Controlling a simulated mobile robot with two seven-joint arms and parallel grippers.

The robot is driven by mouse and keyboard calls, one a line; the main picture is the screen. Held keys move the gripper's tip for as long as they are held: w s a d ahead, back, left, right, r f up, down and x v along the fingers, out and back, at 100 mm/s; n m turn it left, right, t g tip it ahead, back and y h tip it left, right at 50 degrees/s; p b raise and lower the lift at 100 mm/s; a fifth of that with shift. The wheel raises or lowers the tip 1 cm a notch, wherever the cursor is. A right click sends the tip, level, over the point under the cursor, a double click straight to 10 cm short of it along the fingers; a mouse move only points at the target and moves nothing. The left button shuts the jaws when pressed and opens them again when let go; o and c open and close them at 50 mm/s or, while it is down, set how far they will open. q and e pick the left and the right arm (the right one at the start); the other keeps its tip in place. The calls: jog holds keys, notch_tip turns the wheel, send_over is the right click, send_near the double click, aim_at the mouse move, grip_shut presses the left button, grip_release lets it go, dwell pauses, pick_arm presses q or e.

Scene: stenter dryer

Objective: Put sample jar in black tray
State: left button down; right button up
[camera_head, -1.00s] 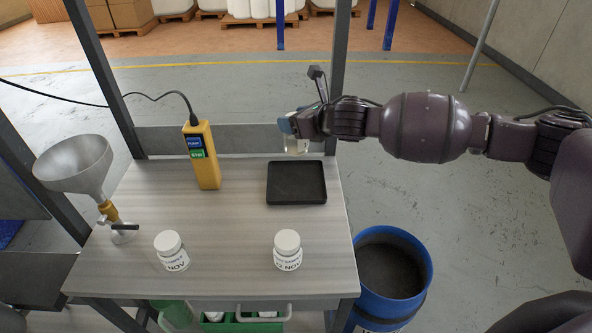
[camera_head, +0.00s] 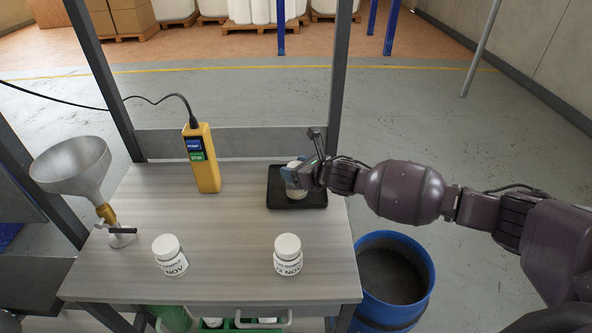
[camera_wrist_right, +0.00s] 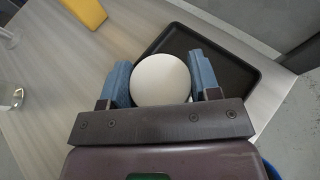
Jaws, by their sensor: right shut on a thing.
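My right gripper (camera_head: 291,178) is shut on a white-lidded sample jar (camera_head: 296,192), upright inside the outline of the black tray (camera_head: 276,199). Whether the jar's base touches the tray floor I cannot tell. In the right wrist view, the round white lid (camera_wrist_right: 160,80) sits between the two blue fingers, with the black tray (camera_wrist_right: 232,68) behind it. Two more white jars stand at the table's front: one left (camera_head: 170,256) and one right (camera_head: 288,255). My left gripper is not in view.
A yellow handheld meter (camera_head: 202,160) with a cable stands at the back left of the table (camera_head: 220,230). A metal funnel (camera_head: 75,168) is at the left edge. A blue drum (camera_head: 398,282) stands right of the table. The table's middle is clear.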

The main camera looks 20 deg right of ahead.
jog(key=shift+f, duration=0.2)
jog(key=shift+f, duration=0.15)
jog(key=o, duration=1.3)
jog(key=shift+f, duration=0.1)
jog(key=shift+r, duration=0.3)
jog(key=shift+s+d, duration=0.25)
jog(key=v, duration=1.1)
jog(key=shift+s+p, duration=0.15)
jog(key=shift+p, duration=0.15)
